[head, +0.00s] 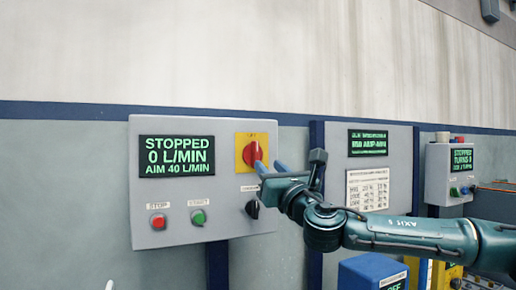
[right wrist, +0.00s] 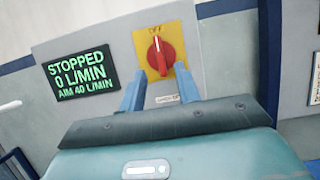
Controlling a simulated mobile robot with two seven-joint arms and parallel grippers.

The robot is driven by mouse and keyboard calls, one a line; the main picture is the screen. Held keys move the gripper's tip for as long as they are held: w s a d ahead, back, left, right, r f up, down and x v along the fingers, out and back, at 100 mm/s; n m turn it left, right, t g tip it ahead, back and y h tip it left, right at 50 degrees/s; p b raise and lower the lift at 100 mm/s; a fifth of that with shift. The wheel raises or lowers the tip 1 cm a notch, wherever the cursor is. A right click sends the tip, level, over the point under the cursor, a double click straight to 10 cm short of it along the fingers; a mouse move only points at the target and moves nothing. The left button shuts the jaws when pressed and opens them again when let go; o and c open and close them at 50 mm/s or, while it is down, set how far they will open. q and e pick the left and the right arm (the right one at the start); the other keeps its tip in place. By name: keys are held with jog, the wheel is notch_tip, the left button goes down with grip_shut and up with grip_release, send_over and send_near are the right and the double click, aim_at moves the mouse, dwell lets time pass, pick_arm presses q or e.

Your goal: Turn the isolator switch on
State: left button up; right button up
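The isolator switch (head: 252,152) is a red rotary handle on a yellow plate, at the upper right of a grey control box (head: 185,235). In the right wrist view the red handle (right wrist: 160,52) stands upright, below the word OFF. My right gripper (head: 270,166) is just in front of the switch, to its right in the head view. In the right wrist view its two blue fingers (right wrist: 158,88) are apart and empty, pointing at the lower part of the plate, with the handle beyond and between them. Contact cannot be told.
The box's display (head: 177,156) reads STOPPED, 0 L/MIN, AIM 40 L/MIN. Below it are a red button (head: 158,221) and a green button (head: 198,217). A black knob (head: 253,209) sits below the switch, close to my right gripper. Other panels (head: 376,165) stand to the right.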

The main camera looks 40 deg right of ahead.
aim_at(257, 154)
jog(key=shift+p+x, duration=1.05)
jog(key=shift+x, duration=2.8)
jog(key=shift+c, duration=0.5)
grip_shut()
